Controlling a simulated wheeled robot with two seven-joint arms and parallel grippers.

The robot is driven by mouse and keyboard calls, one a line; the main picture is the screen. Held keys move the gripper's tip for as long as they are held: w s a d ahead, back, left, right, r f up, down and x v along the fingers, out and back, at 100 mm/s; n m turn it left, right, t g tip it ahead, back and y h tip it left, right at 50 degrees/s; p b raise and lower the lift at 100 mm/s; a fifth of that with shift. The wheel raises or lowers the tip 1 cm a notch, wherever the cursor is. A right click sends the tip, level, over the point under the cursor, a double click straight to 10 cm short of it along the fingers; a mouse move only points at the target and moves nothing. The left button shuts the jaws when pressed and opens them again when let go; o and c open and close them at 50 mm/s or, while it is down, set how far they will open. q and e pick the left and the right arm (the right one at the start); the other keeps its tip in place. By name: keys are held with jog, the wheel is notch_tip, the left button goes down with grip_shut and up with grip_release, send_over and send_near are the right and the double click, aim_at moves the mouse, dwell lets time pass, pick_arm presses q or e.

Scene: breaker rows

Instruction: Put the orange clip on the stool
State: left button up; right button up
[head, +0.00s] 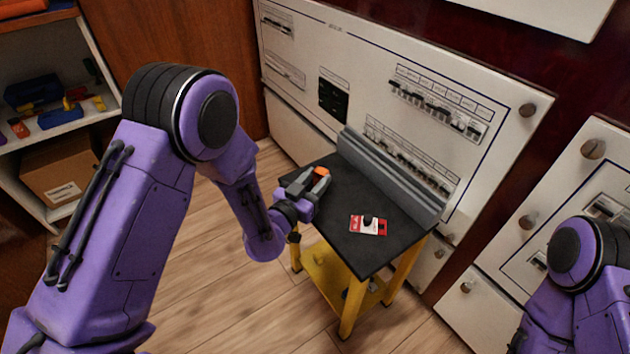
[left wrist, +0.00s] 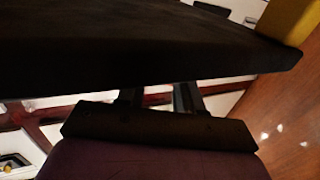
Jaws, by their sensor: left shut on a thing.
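The stool has a black top (head: 345,250) and yellow legs, and stands in front of the white breaker cabinet. My left gripper (head: 314,183) is over the left part of the stool top, shut on the orange clip (head: 322,171). Only a small orange part of the clip shows at the fingertips; the grey fingers hide the rest. I cannot tell whether the clip touches the top. In the left wrist view, the dark stool top (left wrist: 150,55) covers much of the picture, and the clip is not seen. My right gripper is out of view; only part of its arm shows at right.
A red and white tag (head: 368,226) lies on the stool top near its middle. A grey ridged rail (head: 390,175) runs along the back of the top. A shelf (head: 72,130) with tools and a cardboard box (head: 62,172) stands at left. Bare floor lies in front.

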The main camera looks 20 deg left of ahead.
pick_arm(q)
jog(key=o, duration=1)
jog(key=shift+f, duration=0.15)
jog(key=shift+s+r, duration=0.2)
jog(key=v, duration=1.1)
jog(key=shift+s+a, duration=0.1)
jog(key=shift+s, duration=0.2)
jog(key=s+a+f+n+g+y, duration=0.2)
jog(key=f, duration=0.3)
jog(key=s+a+f+n+g+y, duration=0.1)
jog(key=s+a+f+g+y, duration=0.1)
jog(key=f, duration=0.4)
jog(key=s+a+f+n+g+y, duration=0.1)
jog(key=s+a+f+n+g, duration=0.1)
jog(key=s, duration=0.4)
jog(key=s+a+f+n+g+y, duration=0.2)
jog(key=s+f+g, duration=0.2)
jog(key=s+f, duration=0.2)
jog(key=s+a+f+n+g+y, duration=0.1)
jog(key=s+a+f+n+g, duration=0.1)
jog(key=s+f, duration=0.4)
jog(key=shift+s+a+f+n+g, duration=0.15)
jog(key=shift+s+n+g, duration=0.15)
jog(key=shift+g, duration=0.25)
jog(key=shift+s+a+n+g, duration=0.2)
jog(key=shift+s+g, duration=0.1)
jog(key=shift+g, duration=0.25)
